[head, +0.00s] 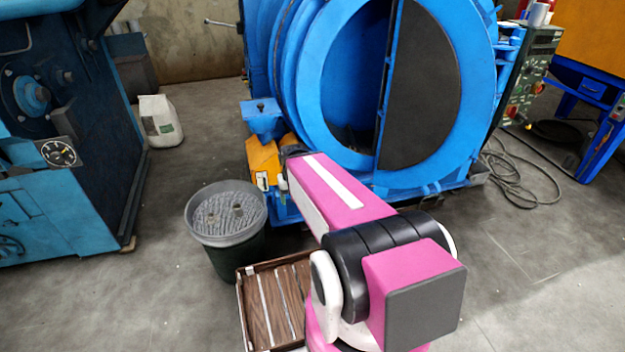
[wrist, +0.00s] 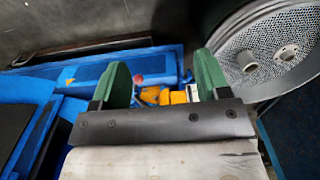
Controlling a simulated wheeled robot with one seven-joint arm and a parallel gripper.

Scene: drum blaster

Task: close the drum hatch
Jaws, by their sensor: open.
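The blue blaster drum (head: 312,75) stands at the top centre of the head view, its round front facing me. A dark half-disc hatch panel (head: 425,85) covers the right half of the opening. The left half is open and shows the dark blue interior. My arm reaches toward the drum's lower left, and its end is mostly hidden in the head view. In the wrist view my gripper (wrist: 163,82) has two green fingers spread apart with nothing held. Beyond them are blue machine parts, yellow parts and a small red knob (wrist: 138,79). I cannot see the hatch panel clearly there.
A grey bin (head: 226,215) stands left of my arm; its perforated grey top shows in the wrist view (wrist: 275,55). A wooden tray (head: 275,300) lies in front. A blue machine (head: 60,200) is at left, a control box (head: 530,75) and cables (head: 520,175) at right. Floor is clear front right.

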